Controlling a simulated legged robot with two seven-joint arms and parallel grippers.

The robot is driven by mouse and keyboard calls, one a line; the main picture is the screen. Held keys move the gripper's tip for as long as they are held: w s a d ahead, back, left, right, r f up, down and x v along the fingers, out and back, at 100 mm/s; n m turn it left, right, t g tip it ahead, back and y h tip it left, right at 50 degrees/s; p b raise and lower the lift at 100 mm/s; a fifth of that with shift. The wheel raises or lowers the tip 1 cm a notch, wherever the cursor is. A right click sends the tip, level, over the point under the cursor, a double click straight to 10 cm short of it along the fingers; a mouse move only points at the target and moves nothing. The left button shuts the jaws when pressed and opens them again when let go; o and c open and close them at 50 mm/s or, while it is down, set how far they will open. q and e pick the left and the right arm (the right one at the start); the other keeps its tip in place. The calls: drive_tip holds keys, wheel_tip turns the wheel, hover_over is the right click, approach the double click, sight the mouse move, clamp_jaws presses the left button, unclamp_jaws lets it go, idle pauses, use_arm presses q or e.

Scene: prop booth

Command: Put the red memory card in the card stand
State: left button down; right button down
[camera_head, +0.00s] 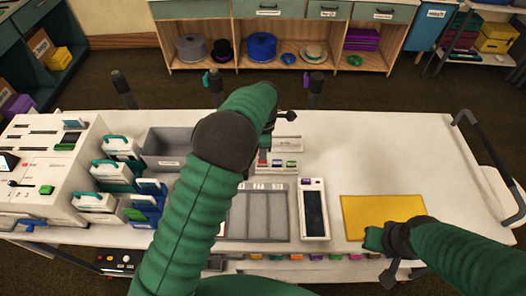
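A low white stand (285,174) with several small coloured cards along it, red and green among them, is at the middle of the table; I take it to be the card stand. A small red patch (277,163) shows in that row, but it is too small to tell whether it is the red memory card. My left gripper (268,143) is just above and left of the row, partly hidden by its own dark wrist. I cannot see whether it holds anything. My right gripper (380,256) is low at the right, over the front edge of the yellow mat, with no card visible in it.
A grey sectioned tray (258,214) and a white device with a dark screen (314,210) lie in front. A grey bin (168,146) and white consoles (50,150) fill the left. The yellow mat (372,211) is at the right. The back right of the table is clear.

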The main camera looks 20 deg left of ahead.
sight(263, 163)
use_arm(q)
drive_tip(key=shift+f, duration=0.15)
drive_tip(key=shift+f+b, duration=0.5)
drive_tip(key=shift+f, duration=1.1)
drive_tip(key=c, duration=1.5)
unclamp_jaws()
drive_tip(key=shift+c, duration=0.2)
wheel_tip(263, 163, up, 17)
drive_tip(key=shift+w+d, duration=0.15)
drive_tip(key=shift+d, duration=0.05)
drive_tip(key=shift+f, duration=0.15)
